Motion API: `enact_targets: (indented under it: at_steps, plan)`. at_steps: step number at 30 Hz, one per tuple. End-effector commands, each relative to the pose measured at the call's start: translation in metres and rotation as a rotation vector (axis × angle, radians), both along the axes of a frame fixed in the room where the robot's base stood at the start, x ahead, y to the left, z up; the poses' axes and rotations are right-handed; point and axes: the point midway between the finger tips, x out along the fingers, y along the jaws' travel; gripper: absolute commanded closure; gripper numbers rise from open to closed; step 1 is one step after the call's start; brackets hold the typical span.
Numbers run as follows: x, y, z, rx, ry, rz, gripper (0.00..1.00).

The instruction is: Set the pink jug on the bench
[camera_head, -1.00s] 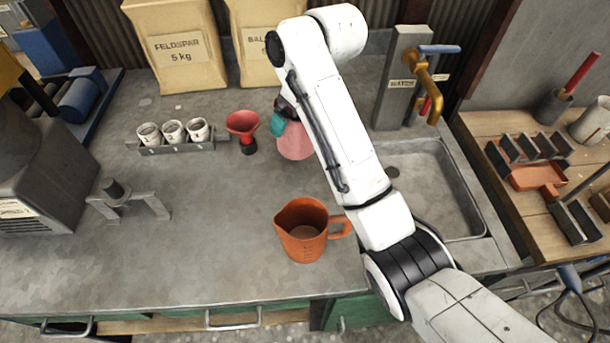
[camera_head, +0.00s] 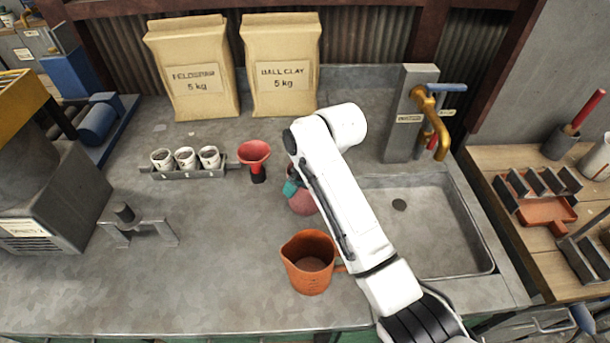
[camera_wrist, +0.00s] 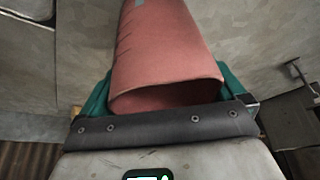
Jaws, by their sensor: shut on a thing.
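The pink jug (camera_head: 303,203) is behind my arm in the head view, mostly hidden, between the red funnel and the sink. In the wrist view, the pink jug (camera_wrist: 165,55) fills the upper middle with its open rim toward my palm. My gripper (camera_wrist: 165,92) is shut on it, with teal fingers on both sides. My gripper's teal part also shows in the head view (camera_head: 291,188). The bench (camera_head: 220,265) is a grey stone-like top. Whether the jug's base touches it is hidden.
An orange jug (camera_head: 310,275) stands just in front of the pink one. The red funnel (camera_head: 254,153) and a rack of cups (camera_head: 186,160) are to the left. The sink (camera_head: 435,230) lies right, with a tap (camera_head: 430,100) behind. The front left bench is clear.

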Motion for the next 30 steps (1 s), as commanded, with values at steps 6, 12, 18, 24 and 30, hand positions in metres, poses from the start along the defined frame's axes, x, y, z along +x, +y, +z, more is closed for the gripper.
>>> enact_targets:
  at_steps: [6,12,18,24,30]
  plan:
    - [0.000,0.000,-0.002,0.000,0.000,0.000,0.00]
    - [0.000,0.000,-0.001,0.000,0.000,0.000,0.00]
    - [-0.003,-0.003,0.015,0.001,-0.003,0.000,0.00]
    - [-0.014,-0.014,0.051,0.002,-0.005,0.000,0.00]
    - [-0.024,-0.024,0.087,0.001,-0.005,0.001,0.00]
